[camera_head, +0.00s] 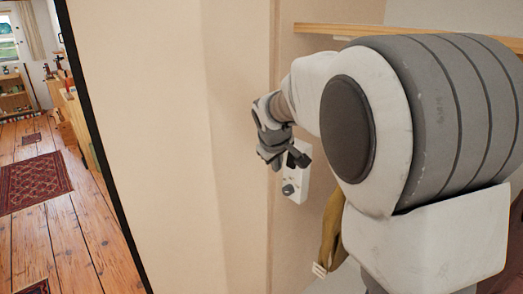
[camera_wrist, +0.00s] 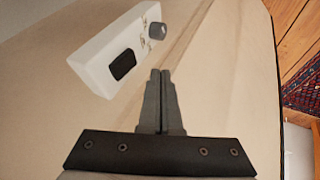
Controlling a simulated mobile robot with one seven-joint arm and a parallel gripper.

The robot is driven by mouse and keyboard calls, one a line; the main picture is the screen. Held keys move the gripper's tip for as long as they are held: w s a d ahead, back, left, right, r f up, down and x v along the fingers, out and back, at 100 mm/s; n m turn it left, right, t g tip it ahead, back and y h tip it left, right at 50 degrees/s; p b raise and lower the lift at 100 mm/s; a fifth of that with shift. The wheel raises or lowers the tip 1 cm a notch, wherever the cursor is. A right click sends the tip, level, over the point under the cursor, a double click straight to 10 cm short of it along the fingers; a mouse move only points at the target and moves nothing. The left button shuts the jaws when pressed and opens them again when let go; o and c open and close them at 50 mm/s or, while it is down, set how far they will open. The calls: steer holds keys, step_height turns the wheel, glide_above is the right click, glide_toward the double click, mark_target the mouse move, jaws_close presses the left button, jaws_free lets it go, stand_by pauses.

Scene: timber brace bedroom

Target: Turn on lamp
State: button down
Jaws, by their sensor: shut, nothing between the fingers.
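A small white switch box (camera_head: 302,180) is fixed on the beige wall, with a dark round knob (camera_head: 289,189) near its lower end. In the wrist view the white box (camera_wrist: 115,38) shows a black rectangular button (camera_wrist: 123,64) and a grey knob (camera_wrist: 157,31). My gripper (camera_head: 303,158) is in front of the upper part of the box and partly hides it. In the wrist view its fingers (camera_wrist: 160,72) are together and empty, to the lower right of the black button. Contact with the box cannot be told. No lamp is in view.
A wooden shelf edge (camera_head: 340,31) runs along the wall above my arm. A yellow-brown hanging item (camera_head: 331,230) is below right of the box. The beige wall (camera_head: 180,130) left of it is bare. A wooden floor with a red rug (camera_head: 33,182) lies far left.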

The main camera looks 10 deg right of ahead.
mark_target(289, 162)
steer(key=w+d, duration=0.1)
steer(key=w+d+f+p, duration=0.1)
steer(key=d, duration=0.1)
steer(key=shift+w+d, duration=0.15)
steer(key=shift+w, duration=0.15)
steer(key=b, duration=0.2)
steer(key=shift+w+d+f+h+b, duration=0.1)
steer(key=shift+f+h+b, duration=0.2)
steer(key=shift+f+b, duration=0.1)
steer(key=shift+r+p, duration=0.4)
steer(key=shift+p, duration=0.1)
steer(key=shift+r, duration=0.1)
steer(key=shift+d+r+p, duration=0.15)
steer(key=shift+r+p, duration=0.35)
steer(key=shift+r, duration=0.25)
